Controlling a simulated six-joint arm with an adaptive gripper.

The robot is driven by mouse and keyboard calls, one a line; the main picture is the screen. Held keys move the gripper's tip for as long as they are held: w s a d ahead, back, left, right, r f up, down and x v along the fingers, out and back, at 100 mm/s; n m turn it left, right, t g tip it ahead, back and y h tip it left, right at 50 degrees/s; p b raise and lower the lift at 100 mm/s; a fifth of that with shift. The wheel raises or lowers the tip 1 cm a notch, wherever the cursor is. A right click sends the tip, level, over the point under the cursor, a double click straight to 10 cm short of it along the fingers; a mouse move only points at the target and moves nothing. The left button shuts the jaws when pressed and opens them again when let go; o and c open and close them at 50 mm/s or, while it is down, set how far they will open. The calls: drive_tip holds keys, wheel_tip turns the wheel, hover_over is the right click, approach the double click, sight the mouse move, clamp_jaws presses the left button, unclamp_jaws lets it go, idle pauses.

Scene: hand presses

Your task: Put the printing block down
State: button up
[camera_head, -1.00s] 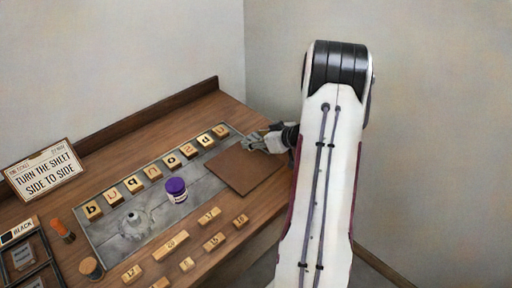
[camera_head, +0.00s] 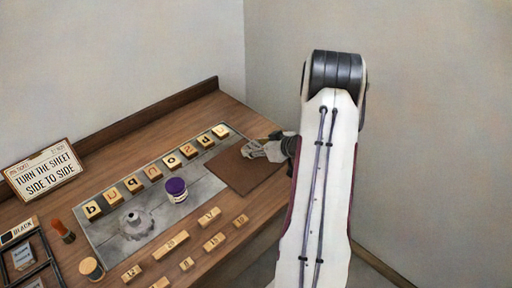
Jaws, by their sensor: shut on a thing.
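My gripper (camera_head: 254,150) is over the far end of the brown mat (camera_head: 232,181), near the right end of the grey slab (camera_head: 205,190). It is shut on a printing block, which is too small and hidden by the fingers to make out. I cannot tell whether the block touches the mat. A row of wooden letter blocks stands along the slab's far edge, from a "b" block (camera_head: 92,210) at the left to a "d" block (camera_head: 220,131) at the right, close to my gripper.
A purple-lidded jar (camera_head: 176,190) and a grey inky lump (camera_head: 136,222) are on the slab. Several number blocks (camera_head: 209,216) lie in front. A sign (camera_head: 42,168), an orange-handled tool (camera_head: 62,231), a cork-topped jar (camera_head: 91,268) and a black rack (camera_head: 24,258) are at left. The mat's near part is clear.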

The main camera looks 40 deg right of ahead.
drive_tip(key=shift+f, duration=0.4)
drive_tip(key=o, duration=1.2)
drive_tip(key=shift+c, duration=0.2)
drive_tip(key=shift+r, duration=0.2)
drive_tip(key=shift+r, duration=0.15)
drive_tip(key=shift+s+r, duration=0.15)
drive_tip(key=shift+r, duration=0.05)
drive_tip(key=v, duration=1.1)
drive_tip(key=shift+s+r, duration=0.2)
drive_tip(key=shift+s, duration=0.05)
drive_tip(key=shift+w, duration=0.1)
